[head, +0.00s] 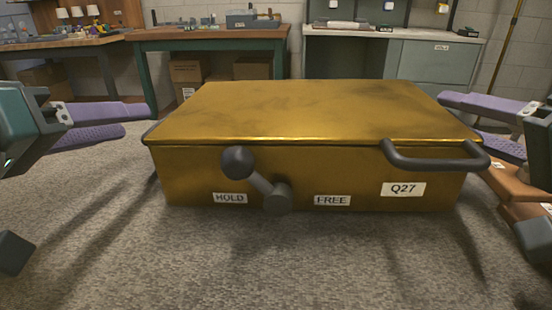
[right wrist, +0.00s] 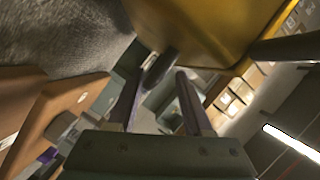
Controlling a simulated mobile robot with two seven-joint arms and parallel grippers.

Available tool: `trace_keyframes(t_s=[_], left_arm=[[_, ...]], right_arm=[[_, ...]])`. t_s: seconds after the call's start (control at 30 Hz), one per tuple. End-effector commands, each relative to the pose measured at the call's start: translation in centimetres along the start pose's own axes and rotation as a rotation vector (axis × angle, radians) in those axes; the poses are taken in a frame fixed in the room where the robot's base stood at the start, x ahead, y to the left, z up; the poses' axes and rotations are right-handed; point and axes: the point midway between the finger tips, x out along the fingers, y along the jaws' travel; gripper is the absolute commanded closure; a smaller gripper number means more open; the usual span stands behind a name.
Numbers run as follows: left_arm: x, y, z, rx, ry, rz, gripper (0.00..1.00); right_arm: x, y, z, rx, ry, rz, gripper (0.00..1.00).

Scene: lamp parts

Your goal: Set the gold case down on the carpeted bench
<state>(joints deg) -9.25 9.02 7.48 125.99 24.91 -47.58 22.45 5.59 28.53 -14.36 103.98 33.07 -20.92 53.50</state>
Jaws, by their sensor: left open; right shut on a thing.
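The gold case (head: 300,112) fills the middle of the head view over the carpeted bench (head: 330,265). Its front has a dark lever (head: 260,181) with a round knob leaning up-left, "HOLD" and "FREE" labels, and a "Q27" tag. A dark handle (head: 430,161) juts from the front right. Whether the underside touches the carpet is hard to tell. My left gripper (head: 137,121) is open at the case's left end. My right gripper (head: 468,113) is at the right end, shut on a dark part beside the gold case (right wrist: 195,28) in the right wrist view; the grip is partly hidden.
Wooden-topped workbenches (head: 210,33) with small parts and a grey cabinet (head: 440,65) stand behind. Cardboard boxes (head: 188,75) sit under a bench. Brown pieces (head: 515,180) lie at the right, near my right arm. Carpet in front of the case is clear.

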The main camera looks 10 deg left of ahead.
Motion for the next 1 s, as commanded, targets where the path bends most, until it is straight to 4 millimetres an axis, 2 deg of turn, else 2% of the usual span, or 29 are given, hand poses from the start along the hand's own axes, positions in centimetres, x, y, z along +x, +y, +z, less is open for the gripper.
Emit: trace_keyframes(t_s=[0.03,0.2,0.4,0.87,1.0], left_arm=[[0.2,-0.3,0.4,0.0,0.0,0.0,0.55],[0.2,-0.2,0.3,0.0,0.0,0.0,0.55],[0.1,-0.1,0.1,0.0,0.0,0.0,0.55],[0.0,0.1,-0.1,0.0,0.0,0.0,0.55],[-0.6,1.1,-1.6,0.0,0.0,0.0,0.55]], right_arm=[[-1.0,2.2,1.1,0.005,-0.017,0.037,0.55],[-3.7,1.3,0.6,0.002,-0.01,0.022,0.55],[-5.7,0.4,0.1,-0.001,-0.002,0.008,0.55],[-6.2,-0.3,-0.3,-0.002,0.001,0.0,0.55],[-6.5,-1.9,-1.3,-0.002,0.001,0.0,0.55]])
